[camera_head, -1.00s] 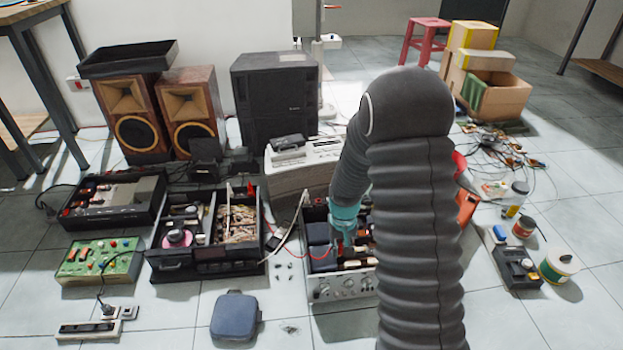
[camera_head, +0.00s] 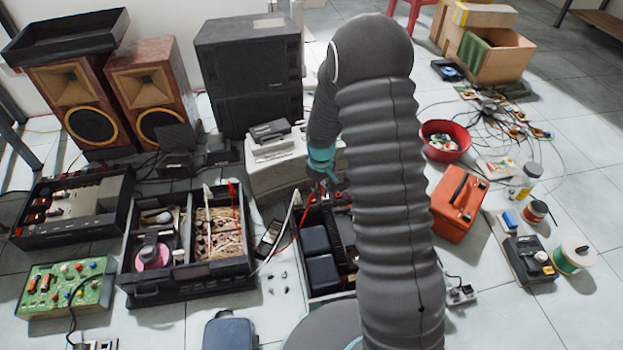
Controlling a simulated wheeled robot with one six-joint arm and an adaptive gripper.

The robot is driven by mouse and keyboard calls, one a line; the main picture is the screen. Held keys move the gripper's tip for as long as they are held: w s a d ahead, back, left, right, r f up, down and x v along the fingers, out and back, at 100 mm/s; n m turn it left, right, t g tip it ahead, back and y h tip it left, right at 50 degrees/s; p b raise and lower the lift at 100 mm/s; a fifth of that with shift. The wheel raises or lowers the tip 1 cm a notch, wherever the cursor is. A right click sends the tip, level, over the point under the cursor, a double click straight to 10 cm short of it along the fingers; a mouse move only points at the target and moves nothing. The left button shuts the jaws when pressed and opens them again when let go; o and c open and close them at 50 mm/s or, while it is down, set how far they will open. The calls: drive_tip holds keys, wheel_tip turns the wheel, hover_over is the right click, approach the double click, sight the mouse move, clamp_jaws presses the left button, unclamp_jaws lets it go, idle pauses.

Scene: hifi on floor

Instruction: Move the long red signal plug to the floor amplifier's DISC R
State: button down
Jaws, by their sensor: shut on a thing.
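The floor amplifier (camera_head: 304,273) stands open-topped at the lower middle, with dark blocks inside. My arm covers its right part. My gripper (camera_head: 330,188), teal at the wrist, is just above the amplifier's far edge. It is shut on a small red piece, which I take for the long red signal plug; the fingers hide most of it.
A second open chassis (camera_head: 190,285) stands left of the amplifier. A pale boxy unit (camera_head: 270,170) is behind it, near a black speaker (camera_head: 250,85). An orange toolbox (camera_head: 458,205) and a red bowl (camera_head: 445,140) lie to the right. Floor tiles show between them.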

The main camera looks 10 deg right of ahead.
sight(312, 201)
drive_tip(key=shift+w+a+f+n+b, duration=0.1)
drive_tip(key=shift+w+f+n+b, duration=0.5)
drive_tip(key=shift+w+f+n, duration=1.35)
drive_tip(key=shift+w+a+f+n+b, duration=0.1)
drive_tip(key=shift+w+f+n+b, duration=0.5)
drive_tip(key=shift+w+f+n, duration=1.35)
drive_tip(key=shift+w+f+n+b, duration=0.6)
drive_tip(key=shift+w+f+n, duration=0.65)
drive_tip(key=shift+f+n, duration=1.4)
drive_tip(key=shift+r, duration=0.2)
drive_tip(key=shift+f+b, duration=1)
drive_tip(key=shift+b, duration=0.25)
